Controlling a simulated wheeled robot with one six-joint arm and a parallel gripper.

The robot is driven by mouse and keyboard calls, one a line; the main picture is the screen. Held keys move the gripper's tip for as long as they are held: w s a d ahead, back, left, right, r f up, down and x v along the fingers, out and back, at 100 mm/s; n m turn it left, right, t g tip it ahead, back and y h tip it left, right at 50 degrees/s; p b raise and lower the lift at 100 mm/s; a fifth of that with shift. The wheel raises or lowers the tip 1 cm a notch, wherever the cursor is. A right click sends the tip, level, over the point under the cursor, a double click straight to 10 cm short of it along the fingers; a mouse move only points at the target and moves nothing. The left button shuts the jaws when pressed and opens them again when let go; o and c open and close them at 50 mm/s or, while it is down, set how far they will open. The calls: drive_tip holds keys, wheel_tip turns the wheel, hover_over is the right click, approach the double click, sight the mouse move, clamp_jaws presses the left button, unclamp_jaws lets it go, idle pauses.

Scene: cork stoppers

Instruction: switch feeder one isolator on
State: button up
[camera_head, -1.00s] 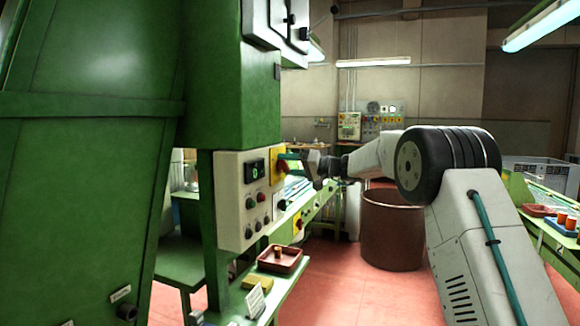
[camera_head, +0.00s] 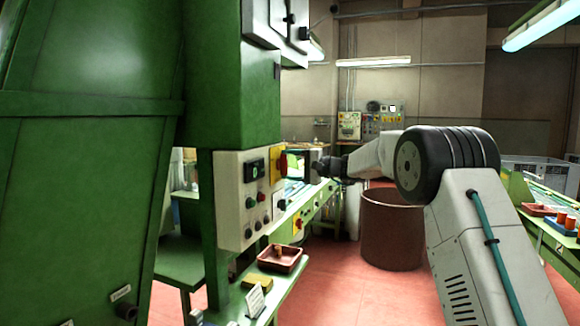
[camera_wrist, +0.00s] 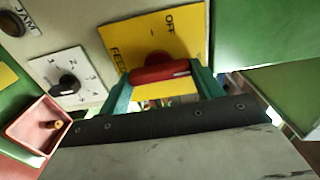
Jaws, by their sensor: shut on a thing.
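The isolator is a red rotary handle (camera_wrist: 160,73) on a yellow plate (camera_wrist: 190,40) with the word OFF and a partly hidden word beginning FEE. My gripper (camera_wrist: 165,82) is shut on the red handle, with one green finger at each end of it in the wrist view. In the head view the yellow plate (camera_head: 279,160) is on the pale control box, and my gripper (camera_head: 297,165) reaches it from the right. The handle lies crosswise in the wrist view. Which marking it points at cannot be told.
The control box (camera_head: 230,220) also carries a small display and several knobs and lamps. A black selector knob (camera_wrist: 68,84) is beside the yellow plate. A red tray (camera_head: 281,262) stands on the green bench below. A brown bin (camera_head: 392,235) stands beyond my arm.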

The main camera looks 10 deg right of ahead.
drive_tip(key=shift+d, duration=0.1)
idle(0.3)
drive_tip(key=o, duration=1)
drive_tip(key=v, duration=0.7)
drive_tip(key=shift+s+d, duration=0.25)
drive_tip(key=shift+d, duration=0.05)
drive_tip(key=shift+m, duration=0.3)
